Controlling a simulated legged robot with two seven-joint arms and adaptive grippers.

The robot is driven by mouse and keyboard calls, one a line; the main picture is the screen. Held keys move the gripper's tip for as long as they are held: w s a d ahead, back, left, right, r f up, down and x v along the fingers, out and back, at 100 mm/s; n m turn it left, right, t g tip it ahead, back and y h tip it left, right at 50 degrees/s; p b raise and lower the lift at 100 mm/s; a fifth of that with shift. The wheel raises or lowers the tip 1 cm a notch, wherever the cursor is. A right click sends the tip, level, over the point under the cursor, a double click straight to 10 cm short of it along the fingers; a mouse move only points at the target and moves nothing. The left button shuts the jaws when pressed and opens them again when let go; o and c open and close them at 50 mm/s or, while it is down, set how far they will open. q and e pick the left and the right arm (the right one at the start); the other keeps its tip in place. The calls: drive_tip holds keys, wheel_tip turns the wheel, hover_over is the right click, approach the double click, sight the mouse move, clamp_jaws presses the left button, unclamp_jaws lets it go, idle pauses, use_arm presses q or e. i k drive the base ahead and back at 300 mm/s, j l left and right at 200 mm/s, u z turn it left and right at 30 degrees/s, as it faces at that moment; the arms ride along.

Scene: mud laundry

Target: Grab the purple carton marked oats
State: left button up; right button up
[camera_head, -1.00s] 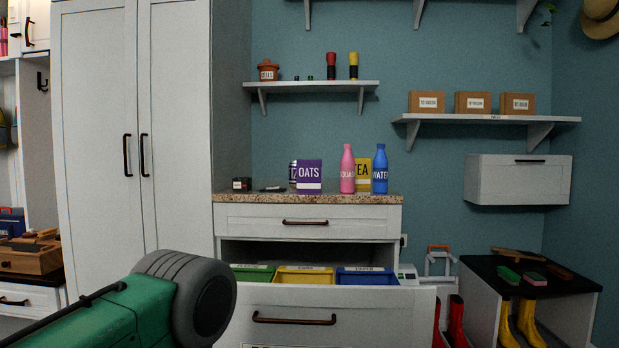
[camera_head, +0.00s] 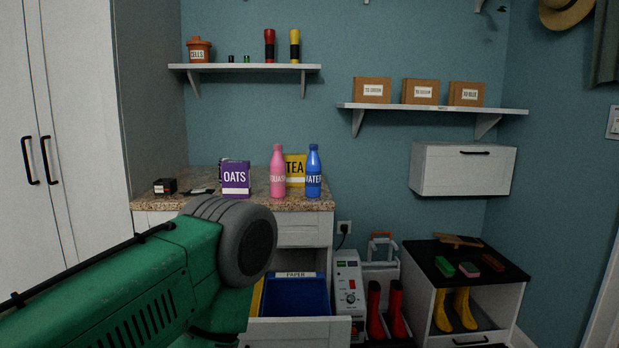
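The purple carton marked OATS (camera_head: 235,178) stands upright on the speckled countertop (camera_head: 300,203), left of a pink bottle (camera_head: 277,172). A dark item partly shows behind its left edge. A large green shape with a grey wheel, at the lower left in front of the cabinet, covers part of the drawers below the carton. Neither of my grippers can be made out in this view.
A yellow TEA carton (camera_head: 296,170) and a blue WATER bottle (camera_head: 313,172) stand right of the pink bottle. A small black box (camera_head: 165,186) lies to the left. Below, an open drawer (camera_head: 300,332) juts out with a blue PAPER bin (camera_head: 296,296).

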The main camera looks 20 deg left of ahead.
sight(236, 175)
drive_tip(key=i+l+z, duration=0.25)
drive_tip(key=i, duration=0.2)
drive_tip(key=i+l+z, duration=0.2)
drive_tip(key=i, duration=0.3)
drive_tip(key=i+z, duration=0.25)
drive_tip(key=i, duration=0.2)
drive_tip(key=i+u, duration=0.85)
drive_tip(key=i+l+u, duration=0.2)
drive_tip(key=i+u, duration=0.25)
drive_tip(key=k, duration=0.05)
